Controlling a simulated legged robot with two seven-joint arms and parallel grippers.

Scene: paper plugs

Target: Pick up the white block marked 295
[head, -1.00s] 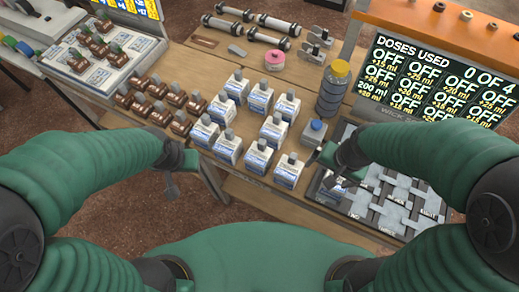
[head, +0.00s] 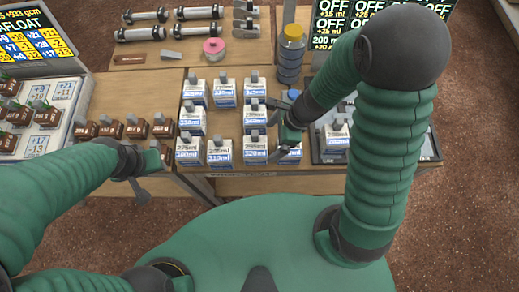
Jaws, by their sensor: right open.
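White blocks with grey top knobs and blue lettering stand in rows on the wooden table. The labels are small. The front-row white block (head: 255,153) third from the left seems to read 295, but I cannot be sure. My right gripper (head: 284,122) is open, over the right side of the rows. It partly hides a front-right white block (head: 290,155). I cannot tell whether it touches any block. My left gripper (head: 150,174) is off the table's front edge, left of the white blocks. Its jaw state is unclear.
Brown blocks (head: 110,128) stand left of the white ones. A yellow-capped bottle (head: 291,54) and a pink round container (head: 214,50) stand behind. A dark tray (head: 427,147) with a white block (head: 334,137) lies right, partly behind my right arm.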

